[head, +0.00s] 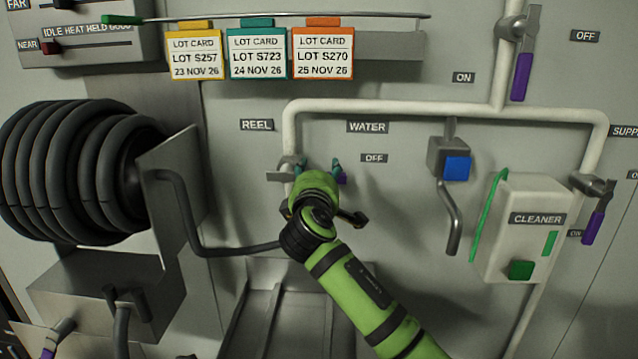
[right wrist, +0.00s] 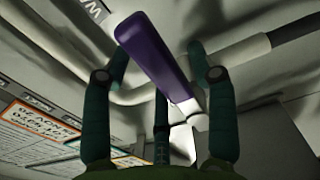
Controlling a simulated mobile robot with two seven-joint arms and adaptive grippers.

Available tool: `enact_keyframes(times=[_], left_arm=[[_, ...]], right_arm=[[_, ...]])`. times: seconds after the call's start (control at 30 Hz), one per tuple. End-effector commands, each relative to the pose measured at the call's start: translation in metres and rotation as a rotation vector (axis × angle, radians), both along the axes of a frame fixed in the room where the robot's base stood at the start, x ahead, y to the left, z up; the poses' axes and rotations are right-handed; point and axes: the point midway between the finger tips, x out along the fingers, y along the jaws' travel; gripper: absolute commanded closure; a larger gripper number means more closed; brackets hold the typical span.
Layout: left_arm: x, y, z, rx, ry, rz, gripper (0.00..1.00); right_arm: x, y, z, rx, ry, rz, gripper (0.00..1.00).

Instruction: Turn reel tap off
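The reel tap (head: 290,163) sits on the white pipe below the REEL label (head: 256,125). Its purple lever is mostly hidden by my right gripper in the head view; a bit of purple (head: 343,179) shows at the right, below the OFF label (head: 374,158). My right gripper (head: 318,165) is at the tap with its fingers spread. In the right wrist view, the purple lever (right wrist: 152,55) lies between the teal fingers of the open gripper (right wrist: 160,65). The left fingertip is close to the lever; I cannot tell if it touches. My left gripper is out of view.
A black hose reel (head: 75,170) stands at the left, its hose running behind my right arm. A blue-button nozzle (head: 457,168) and a cleaner box (head: 520,225) are at the right. Other purple-handled taps (head: 522,77) are nearby. Lot cards (head: 258,55) hang above.

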Motion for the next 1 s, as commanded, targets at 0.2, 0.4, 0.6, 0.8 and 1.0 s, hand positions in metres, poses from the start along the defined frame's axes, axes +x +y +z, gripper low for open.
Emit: enact_keyframes(times=[0.2,0.4,0.6,0.8,1.0], left_arm=[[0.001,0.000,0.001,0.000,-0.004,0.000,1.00],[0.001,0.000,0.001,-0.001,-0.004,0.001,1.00],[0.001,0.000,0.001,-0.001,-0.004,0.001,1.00],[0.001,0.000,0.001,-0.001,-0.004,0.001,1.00],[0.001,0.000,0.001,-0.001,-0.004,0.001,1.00]], right_arm=[[0.000,0.000,-0.001,0.004,0.003,0.000,0.41],[-0.008,0.001,-0.002,0.006,0.003,0.002,0.41],[-0.035,0.000,-0.002,0.008,0.003,0.003,0.41],[-0.073,0.001,-0.002,0.006,0.002,0.004,0.41],[-0.104,0.001,-0.002,0.003,0.003,0.002,0.41]])
